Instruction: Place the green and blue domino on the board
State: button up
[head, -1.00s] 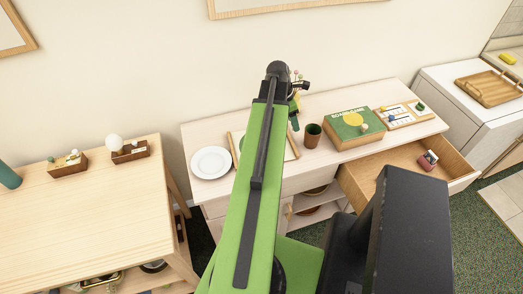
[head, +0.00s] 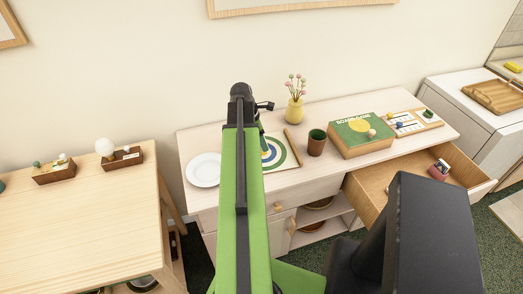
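I cannot make out the green and blue domino for certain in the head view. A flat wooden-framed board (head: 410,126) with white pieces and small blue and green items lies at the right end of the light wooden cabinet. Another board with blue, green and white rings (head: 276,153) lies left of the cabinet's middle, partly hidden by my arm. My gripper (head: 264,106) is at the far end of my green arm, above the left part of the cabinet. It is mostly hidden behind the arm, so its opening and anything in it cannot be told.
A green-topped game box (head: 362,133), brown cup (head: 317,143), yellow flower vase (head: 295,109) and white plate (head: 204,170) stand on the cabinet. Its open drawer (head: 398,172) sticks out, holding a pink item (head: 439,169). A wooden table (head: 85,215) is at left.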

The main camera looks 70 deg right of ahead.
notch_tip(320, 180, down, 4)
jog(key=b, duration=0.4)
jog(key=shift+f, duration=0.15)
jog(key=shift+r, duration=0.2)
jog(key=shift+f, duration=0.15)
jog(key=o, duration=1.3)
jog(key=p+v, duration=1.2)
